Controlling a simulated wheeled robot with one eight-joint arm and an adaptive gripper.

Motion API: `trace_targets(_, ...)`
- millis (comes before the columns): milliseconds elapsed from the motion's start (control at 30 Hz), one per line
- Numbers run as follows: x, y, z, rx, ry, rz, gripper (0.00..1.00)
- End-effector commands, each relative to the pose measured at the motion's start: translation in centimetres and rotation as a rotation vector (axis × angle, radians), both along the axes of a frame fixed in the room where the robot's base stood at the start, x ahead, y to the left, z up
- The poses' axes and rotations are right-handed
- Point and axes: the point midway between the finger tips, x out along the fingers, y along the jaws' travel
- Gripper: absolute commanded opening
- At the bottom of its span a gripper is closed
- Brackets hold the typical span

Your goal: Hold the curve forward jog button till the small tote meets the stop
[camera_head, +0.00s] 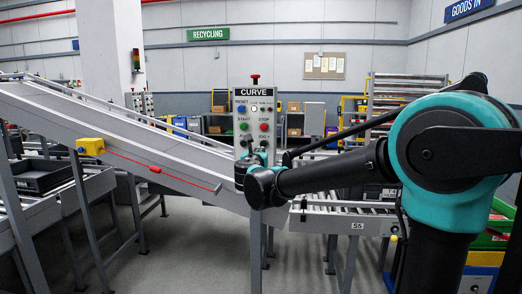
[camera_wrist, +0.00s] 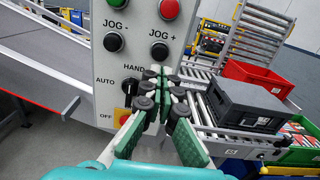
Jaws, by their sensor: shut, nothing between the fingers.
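The CURVE control panel (camera_head: 254,108) stands upright in the middle of the head view, partly hidden low down by my arm. In the wrist view its black JOG + button (camera_wrist: 160,51) sits right of the black JOG - button (camera_wrist: 112,42). My gripper (camera_wrist: 164,80) is shut and empty, its tips just below the JOG + button in the picture; I cannot tell whether they touch the panel. A dark grey tote (camera_wrist: 246,104) sits on the roller conveyor at right in the wrist view; I cannot tell whether it is the small tote. I cannot make out the stop.
The panel also has a black AUTO/HAND selector (camera_wrist: 131,87) and an orange-backed OFF switch (camera_wrist: 125,117). A red crate (camera_wrist: 258,76) is behind the grey tote. An inclined conveyor (camera_head: 130,130) and a black tote (camera_head: 45,176) stand at left in the head view.

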Motion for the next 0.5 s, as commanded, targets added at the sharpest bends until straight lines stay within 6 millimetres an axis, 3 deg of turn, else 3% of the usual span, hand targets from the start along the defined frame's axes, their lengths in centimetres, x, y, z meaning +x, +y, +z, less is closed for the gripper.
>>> trace_targets(200,-3.5,0.2,0.0,0.0,0.0,0.002,0.0)
trace_targets(500,-4.7,0.2,0.0,0.0,0.0,0.001,0.0)
